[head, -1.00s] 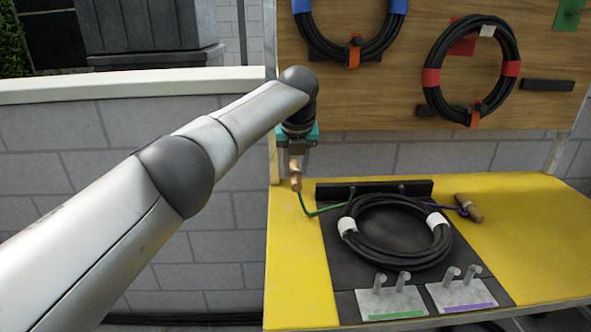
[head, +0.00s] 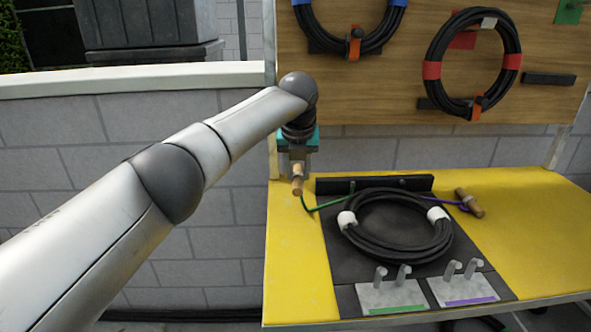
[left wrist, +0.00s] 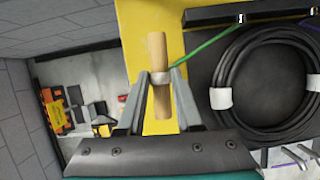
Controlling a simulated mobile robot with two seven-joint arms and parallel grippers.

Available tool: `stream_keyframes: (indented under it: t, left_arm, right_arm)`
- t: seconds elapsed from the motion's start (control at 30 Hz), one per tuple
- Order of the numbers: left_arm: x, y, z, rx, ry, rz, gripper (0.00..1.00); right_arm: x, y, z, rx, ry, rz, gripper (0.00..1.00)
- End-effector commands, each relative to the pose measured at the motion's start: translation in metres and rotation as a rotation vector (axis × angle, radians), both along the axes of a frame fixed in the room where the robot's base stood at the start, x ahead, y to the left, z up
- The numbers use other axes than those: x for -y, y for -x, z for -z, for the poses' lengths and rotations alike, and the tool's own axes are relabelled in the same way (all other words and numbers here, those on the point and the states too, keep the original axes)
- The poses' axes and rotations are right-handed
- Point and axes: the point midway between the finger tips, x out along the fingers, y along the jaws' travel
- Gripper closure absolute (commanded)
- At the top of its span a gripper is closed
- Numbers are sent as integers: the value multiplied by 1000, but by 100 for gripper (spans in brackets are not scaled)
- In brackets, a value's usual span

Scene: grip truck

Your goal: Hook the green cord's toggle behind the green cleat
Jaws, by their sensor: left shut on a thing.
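My left gripper (head: 298,172) is shut on the wooden toggle (head: 297,181) of the green cord. It holds the toggle above the yellow bench top, left of the black cable coil. The toggle also shows between the fingers in the left wrist view (left wrist: 157,60). The green cord (head: 325,207) runs from the toggle to the black bar behind the coil. The green cleat (head: 391,295), a grey plate with two bent posts and a green strip, sits at the front of the black mat. My right gripper is not in view.
A black cable coil (head: 346,238) with white bands lies on the mat. The purple cord's toggle (head: 469,202) lies at right, and the purple-striped cleat (head: 463,288) stands beside the green one. A black bar (head: 375,184) stands behind the coil. Coils hang on the wooden board.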

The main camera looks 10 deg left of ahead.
Motion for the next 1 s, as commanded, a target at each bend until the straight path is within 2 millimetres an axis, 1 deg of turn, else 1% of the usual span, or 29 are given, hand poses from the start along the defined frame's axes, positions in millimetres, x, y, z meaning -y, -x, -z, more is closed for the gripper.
stream_keyframes:
  t: [0.2,1.0]
  left_arm:
    - [13,15,1,0,-1,156,100]
    - [72,71,0,-3,-1,785,100]
  right_arm:
    - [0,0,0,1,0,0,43]
    - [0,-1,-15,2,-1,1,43]
